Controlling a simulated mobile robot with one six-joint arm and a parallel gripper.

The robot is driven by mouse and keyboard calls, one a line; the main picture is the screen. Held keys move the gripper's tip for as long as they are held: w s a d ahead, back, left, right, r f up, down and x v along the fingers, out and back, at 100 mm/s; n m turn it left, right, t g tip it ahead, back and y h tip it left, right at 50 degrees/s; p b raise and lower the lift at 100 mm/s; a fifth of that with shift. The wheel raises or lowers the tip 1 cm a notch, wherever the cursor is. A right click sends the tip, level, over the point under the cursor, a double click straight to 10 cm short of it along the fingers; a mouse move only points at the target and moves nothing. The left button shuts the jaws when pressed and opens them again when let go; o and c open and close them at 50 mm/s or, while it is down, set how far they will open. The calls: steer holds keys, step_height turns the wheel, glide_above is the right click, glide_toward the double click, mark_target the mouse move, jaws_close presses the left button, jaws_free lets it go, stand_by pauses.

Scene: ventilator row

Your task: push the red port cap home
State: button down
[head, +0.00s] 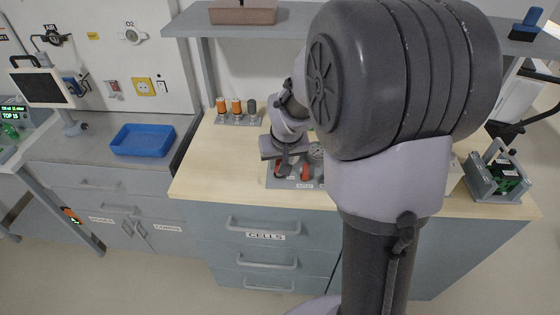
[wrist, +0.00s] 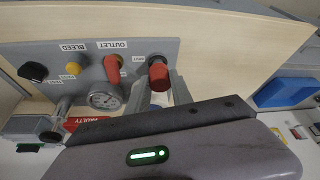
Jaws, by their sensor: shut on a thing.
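The red port cap (wrist: 158,76) is at the right-hand port of a grey panel (wrist: 140,48) in the wrist view. My gripper (wrist: 160,90) is shut on the cap, its grey fingers on either side. A dark ring shows at the cap's panel end; I cannot tell how far the cap is seated. In the head view my gripper (head: 281,168) is low over the panel (head: 274,183) on the bench, and its jaws partly hide the cap.
Beside the cap are a red outlet lever (wrist: 111,68), a gauge (wrist: 103,97), a yellow bleed knob (wrist: 74,68), a black knob (wrist: 33,72) and a red faulty tag (wrist: 86,122). Orange-topped cells (head: 236,106) stand behind. The bench's left front (head: 205,170) is clear.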

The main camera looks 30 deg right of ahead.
steer(key=shift+f+b, duration=0.6)
steer(key=shift+f, duration=0.05)
stand_by(0.6)
steer(key=c, duration=1.1)
jaws_free()
steer(key=shift+o, duration=0.2)
steer(key=shift+r, duration=0.15)
step_height(320, 180, up, 7)
steer(key=p, duration=0.5)
